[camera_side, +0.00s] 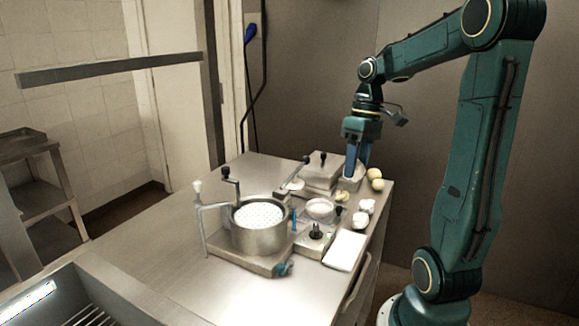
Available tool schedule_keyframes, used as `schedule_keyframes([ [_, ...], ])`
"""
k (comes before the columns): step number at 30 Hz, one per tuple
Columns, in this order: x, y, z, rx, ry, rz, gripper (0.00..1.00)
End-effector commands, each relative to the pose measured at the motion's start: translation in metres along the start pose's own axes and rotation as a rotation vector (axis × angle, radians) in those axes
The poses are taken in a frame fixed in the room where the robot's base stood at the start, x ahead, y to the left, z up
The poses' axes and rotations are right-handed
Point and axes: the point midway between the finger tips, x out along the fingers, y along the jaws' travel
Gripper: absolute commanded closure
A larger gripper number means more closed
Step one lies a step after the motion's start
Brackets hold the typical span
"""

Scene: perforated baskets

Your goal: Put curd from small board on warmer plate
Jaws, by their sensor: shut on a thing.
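My gripper (355,172) points down at the far right part of the steel table, with its blue fingers shut on a small pale piece, apparently curd, mostly hidden between the fingertips. The fingertips are low, just right of a lidded steel box. Several pale, roundish lumps that look like curd lie along the right edge: yellowish ones (377,184) beside my gripper and whiter ones (367,206) nearer the front. A flat white board (345,251) lies at the front right. I cannot tell for sure which item is the small board or the warmer plate.
A steel pot with a perforated white inside (259,240) stands on a base mid-table. The lidded steel box (320,172) with a black knob and a shallow bowl (320,210) crowd the space left of my gripper. The table's left side is clear.

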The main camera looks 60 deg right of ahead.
Motion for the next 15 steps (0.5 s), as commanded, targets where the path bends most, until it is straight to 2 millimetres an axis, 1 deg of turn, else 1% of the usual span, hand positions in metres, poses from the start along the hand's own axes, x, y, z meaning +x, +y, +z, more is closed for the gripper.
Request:
schedule_keyframes([
  [5,-0.001,-0.002,-0.009,-0.024,-0.004,0.000,0.74],
  [8,0.000,-0.005,-0.019,-0.052,-0.012,-0.001,0.74],
  [11,0.000,-0.010,-0.035,-0.091,-0.021,-0.001,0.74],
  [15,0.002,-0.021,-0.063,-0.166,-0.036,-0.002,0.74],
])
